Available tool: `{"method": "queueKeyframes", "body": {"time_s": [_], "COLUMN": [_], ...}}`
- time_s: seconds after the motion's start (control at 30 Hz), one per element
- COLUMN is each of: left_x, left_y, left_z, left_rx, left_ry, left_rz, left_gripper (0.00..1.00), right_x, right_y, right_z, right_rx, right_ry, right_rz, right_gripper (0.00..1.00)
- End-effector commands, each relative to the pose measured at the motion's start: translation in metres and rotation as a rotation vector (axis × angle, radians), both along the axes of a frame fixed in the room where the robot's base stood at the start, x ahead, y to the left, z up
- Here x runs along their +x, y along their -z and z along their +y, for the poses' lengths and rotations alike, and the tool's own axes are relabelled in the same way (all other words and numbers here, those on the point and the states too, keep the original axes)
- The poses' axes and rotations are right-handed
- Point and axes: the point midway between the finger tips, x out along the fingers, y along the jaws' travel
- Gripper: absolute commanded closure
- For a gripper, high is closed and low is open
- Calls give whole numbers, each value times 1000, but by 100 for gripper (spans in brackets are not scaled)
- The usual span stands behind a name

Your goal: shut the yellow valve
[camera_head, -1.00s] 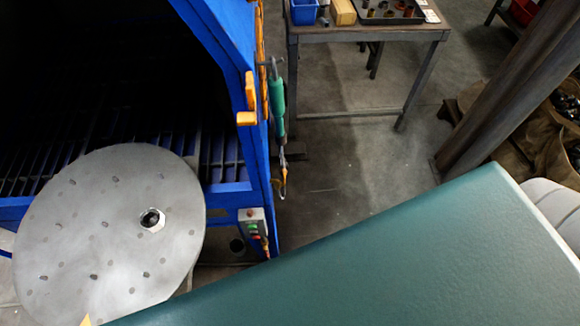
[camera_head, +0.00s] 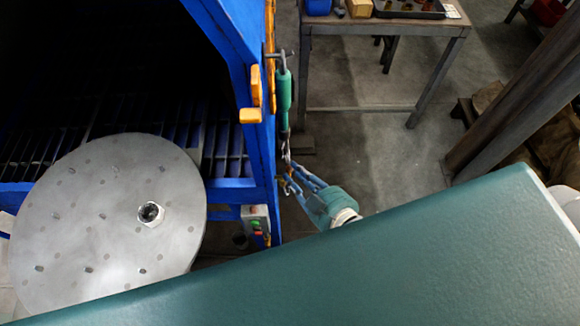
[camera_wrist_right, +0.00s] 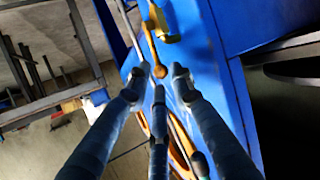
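A yellow valve lever (camera_wrist_right: 151,48) runs down the blue frame in the right wrist view, from a brass-coloured fitting (camera_wrist_right: 164,26) to a rounded end. My right gripper (camera_wrist_right: 160,76) has its fingers spread, with two fingertips on either side of the lever's rounded end. I cannot tell whether they touch it. In the head view, my right gripper (camera_head: 290,178) reaches in from the right to the edge of the blue machine. A small yellowish part (camera_head: 281,187) shows there, partly hidden by the fingers. My left gripper is not in view.
The blue machine (camera_head: 262,150) stands open at the left, with a round grey plate (camera_head: 100,230) in front. A green hanging tool (camera_head: 284,95) is just above my right gripper. A control box (camera_head: 256,222) sits below. A table (camera_head: 380,29) stands behind.

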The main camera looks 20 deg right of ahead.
Motion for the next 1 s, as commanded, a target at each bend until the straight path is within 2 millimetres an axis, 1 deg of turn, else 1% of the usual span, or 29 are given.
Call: {"method": "queueKeyframes", "body": {"time_s": [0.03, 0.1, 0.23, 0.33, 0.6, 0.67, 0.7, 0.73, 1.0], "left_x": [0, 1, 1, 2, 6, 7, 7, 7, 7], "left_y": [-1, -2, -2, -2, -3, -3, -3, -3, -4], "left_z": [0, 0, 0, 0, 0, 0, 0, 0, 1], "left_rx": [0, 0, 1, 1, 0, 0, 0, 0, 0], "left_ry": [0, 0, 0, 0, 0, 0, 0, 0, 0], "left_rz": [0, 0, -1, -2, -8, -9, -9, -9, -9], "left_gripper": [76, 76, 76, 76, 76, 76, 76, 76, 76], "right_x": [9, 17, 28, 32, 32, 32, 32, 32, 32], "right_y": [2, 6, 12, 14, 14, 14, 14, 14, 14], "right_z": [3, 5, 8, 9, 9, 9, 9, 9, 9], "right_rx": [1, 0, 0, 1, 1, 1, 0, 0, 0], "right_ry": [1, 0, 0, 0, 0, 0, -1, -1, -1], "right_rz": [-2, 0, 1, 1, 1, 1, 1, 1, 5], "right_gripper": [78, 78, 78, 78, 78, 90, 98, 100, 100]}}
